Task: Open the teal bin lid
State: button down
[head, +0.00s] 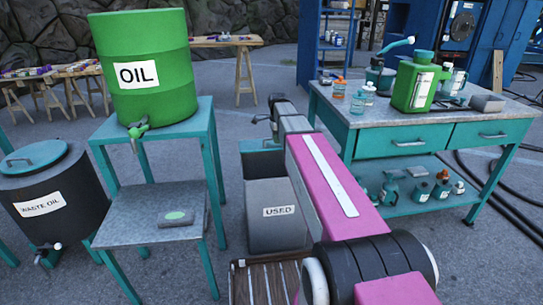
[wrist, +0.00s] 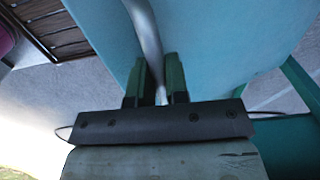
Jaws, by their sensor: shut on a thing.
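The grey bin labelled USED (head: 283,215) stands on the floor between the two benches. Its dark teal lid (head: 260,162) shows above the grey front, partly behind my arm; its exact tilt is hard to tell. In the wrist view the lid's teal surface (wrist: 220,45) fills much of the picture. A pale metal handle bar (wrist: 147,28) runs between the two dark green fingers of my gripper (wrist: 160,72), which are shut on it. In the head view the far end of my arm is over the bin, and the fingertips are too small to make out.
A teal stand (head: 203,150) with a green OIL drum (head: 143,75) is left of the bin. A workbench (head: 440,139) with cans and bottles is on the right. A slatted wooden pallet (head: 265,285) lies in front. A dark WASTE OIL drum (head: 60,205) stands far left.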

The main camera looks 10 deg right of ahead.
jog(key=shift+w+r, duration=6.4)
jog(key=shift+w, duration=0.5)
jog(key=w+r, duration=0.3)
jog(key=w, duration=1.3)
jog(key=shift+r, duration=0.15)
jog(key=c, duration=1.8)
grip_release()
jog(key=shift+w, duration=1)
jog(key=o, duration=1.1)
jog(key=shift+f, duration=0.25)
jog(key=shift+c, duration=0.2)
jog(key=shift+r, duration=0.2)
